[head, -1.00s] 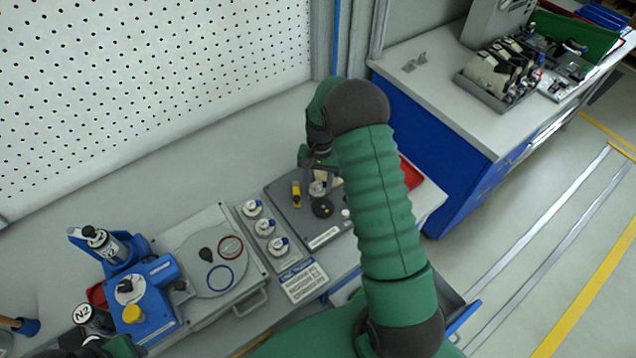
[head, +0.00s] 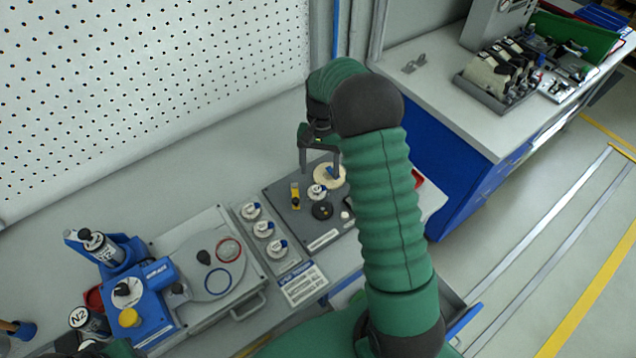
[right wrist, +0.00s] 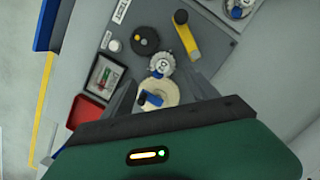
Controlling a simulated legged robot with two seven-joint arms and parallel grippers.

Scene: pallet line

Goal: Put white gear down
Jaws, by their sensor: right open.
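The white gear, a cream-white round piece with a blue part at its middle, lies on the dark grey board (head: 282,202) in the head view (head: 330,175). It also shows in the right wrist view (right wrist: 165,96). My right gripper (head: 320,172) is open just above the gear, with its fingers apart on either side of it and nothing held. In the right wrist view its two fingers (right wrist: 163,82) flank the gear. A smaller toothed white-grey piece (right wrist: 162,63) sits beside the gear. Only a bit of my left arm shows at the bottom left; its gripper is not visible.
On the board are a yellow piece (head: 295,195) and a black round piece (head: 322,211). A strip with several white knobs (head: 263,229) and a blue device (head: 148,300) stand to the left. A red tray (right wrist: 87,112) is beside the board.

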